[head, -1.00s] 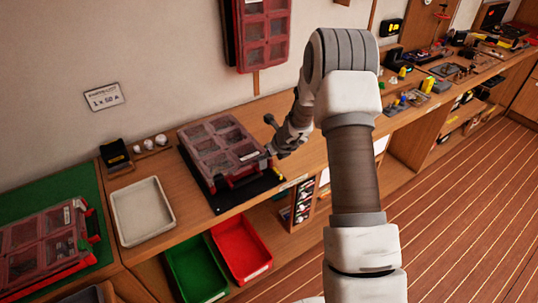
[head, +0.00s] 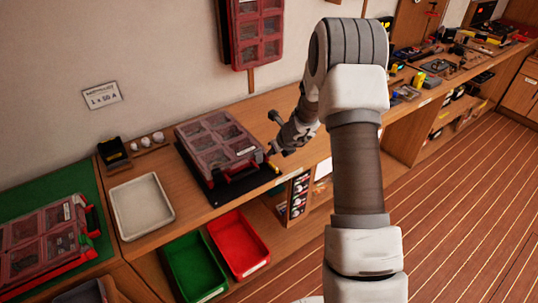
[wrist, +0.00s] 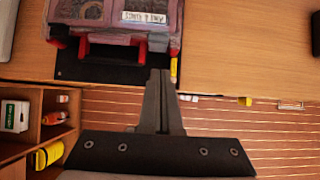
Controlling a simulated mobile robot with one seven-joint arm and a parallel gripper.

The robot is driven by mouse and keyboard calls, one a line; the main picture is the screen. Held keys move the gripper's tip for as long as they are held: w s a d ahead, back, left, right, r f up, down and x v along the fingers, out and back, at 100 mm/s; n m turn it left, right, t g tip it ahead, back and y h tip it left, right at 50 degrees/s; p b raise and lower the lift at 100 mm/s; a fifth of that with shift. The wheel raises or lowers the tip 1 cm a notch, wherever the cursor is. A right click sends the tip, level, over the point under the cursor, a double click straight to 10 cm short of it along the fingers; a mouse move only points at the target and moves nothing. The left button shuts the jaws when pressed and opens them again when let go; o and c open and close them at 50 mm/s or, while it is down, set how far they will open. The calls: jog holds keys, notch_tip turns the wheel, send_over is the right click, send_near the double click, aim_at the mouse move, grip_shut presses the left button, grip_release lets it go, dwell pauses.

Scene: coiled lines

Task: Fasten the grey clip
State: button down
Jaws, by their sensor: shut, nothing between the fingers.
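A red organizer case (head: 218,142) with a clear, divided lid lies on a black mat (head: 236,192) on the wooden bench. Its front edge also shows at the top of the wrist view (wrist: 110,35). A red clip (wrist: 84,47) is at the front left. A greyish part at the front right looks like the grey clip (wrist: 158,43); whether it is fastened is too small to tell. My gripper (wrist: 160,74) is shut and empty, its tips just in front of that right part. Contact cannot be told. In the head view my gripper (head: 273,151) is beside the case's right front corner.
A pale tray (head: 142,207) and another red case (head: 45,240) on a green mat are to the left. Green (head: 195,268) and red (head: 238,245) bins sit below the bench front. A yellow item (wrist: 173,70) lies at the mat's right edge.

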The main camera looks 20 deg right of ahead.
notch_tip(320, 180, up, 8)
jog(key=s+p, duration=0.1)
jog(key=shift+s+d+f, duration=0.15)
jog(key=shift+s+d, duration=0.15)
jog(key=s+a+r+n+y+b, duration=0.1)
jog(key=s+a+r+n, duration=0.4)
jog(key=s+r+n, duration=0.35)
jog(key=s+a+r+n+b, duration=0.1)
jog(key=s+a+r+n, duration=0.4)
jog(key=s+r+n, duration=0.3)
jog(key=s+d+r+n+h+b, duration=0.1)
jog(key=s+n, duration=0.7)
jog(key=s, duration=0.1)
jog(key=s+d+n+g+h, duration=0.1)
jog(key=s+n+h, duration=0.1)
jog(key=s+n, duration=0.6)
jog(key=shift+s+d+r+b, duration=0.25)
jog(key=shift+s+r+b, duration=0.15)
jog(key=shift+s, duration=0.3)
